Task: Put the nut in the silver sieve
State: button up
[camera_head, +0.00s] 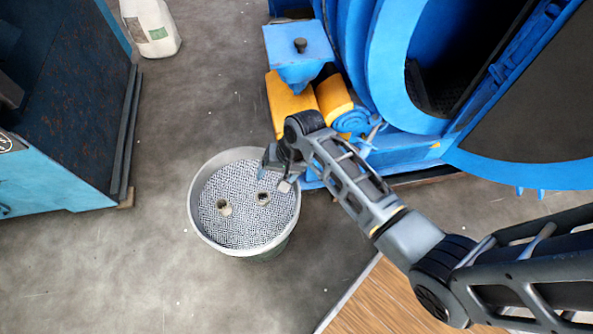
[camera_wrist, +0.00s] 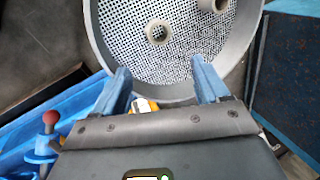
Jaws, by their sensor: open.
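The silver sieve (camera_head: 240,228) is a round metal pan with a perforated floor, at the lower middle of the head view. It fills the top of the wrist view (camera_wrist: 190,42). Two pale ring-shaped nuts lie apart on its floor in the head view, one near the middle (camera_head: 224,208) and one to the right (camera_head: 263,199). In the wrist view one nut (camera_wrist: 166,28) is ahead of my fingers and another (camera_wrist: 221,5) is at the top edge. My gripper (camera_head: 277,174) is open over the sieve's upper right rim. Nothing shows between its fingers (camera_wrist: 160,70).
A blue machine (camera_head: 390,60) with yellow parts (camera_head: 290,103) stands close behind my gripper. A blue and dark cabinet (camera_head: 60,100) is at left, and a white jug (camera_head: 150,25) is at upper left.

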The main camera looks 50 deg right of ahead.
jog(key=shift+s, duration=0.15)
jog(key=s+r+n+t+h, duration=0.2)
jog(key=s+r+t, duration=0.1)
jog(key=s, duration=0.6)
jog(key=s+r+n+t+h, duration=0.1)
jog(key=s+r+n+t, duration=0.15)
jog(key=s, duration=0.75)
jog(key=s+a+r+n+t, duration=0.1)
jog(key=s+r, duration=0.4)
jog(key=r, duration=0.7)
jog(key=s+a+r+n+t, duration=0.2)
jog(key=s+r+t, duration=0.3)
jog(key=r, duration=0.8)
jog(key=shift+s+a+n+t, duration=0.2)
jog(key=shift+s+n+t, duration=0.15)
jog(key=shift+s+n, duration=0.4)
jog(key=shift+w, duration=0.15)
